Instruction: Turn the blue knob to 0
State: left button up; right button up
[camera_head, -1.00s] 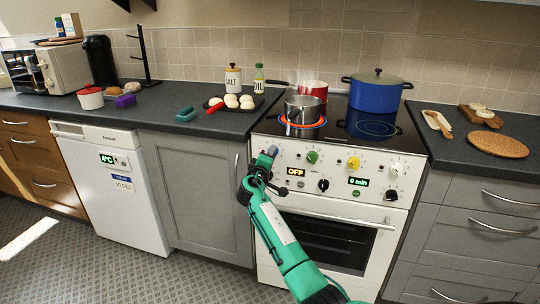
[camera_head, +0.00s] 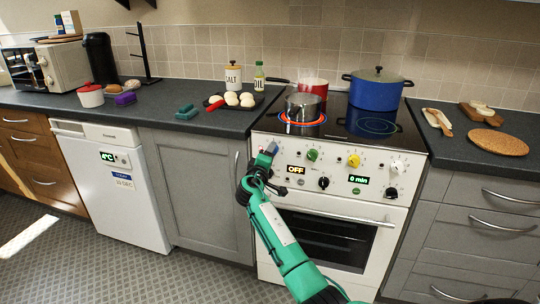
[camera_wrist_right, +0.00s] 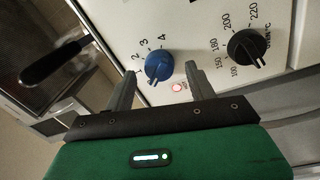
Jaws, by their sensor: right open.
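The blue knob (camera_head: 271,148) is at the left end of the white stove's control panel (camera_head: 330,155). My right gripper (camera_head: 265,158) is in front of it and partly covers it. In the right wrist view the blue knob (camera_wrist_right: 159,66) shows between the two open fingers, with a visible gap on each side. The marks 2, 3 and 4 are readable around it. A 0 mark is not visible, and I cannot tell the exact pointer setting. My left gripper is not in view.
Green (camera_head: 312,155), yellow (camera_head: 353,160) and white (camera_head: 397,167) knobs sit along the same panel. A black oven knob (camera_wrist_right: 249,47) is beside the blue one. A steel pot (camera_head: 303,107) stands on a glowing burner, with a blue pot (camera_head: 377,92) behind right.

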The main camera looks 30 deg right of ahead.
jog(key=v, duration=1.3)
jog(key=shift+f, duration=0.1)
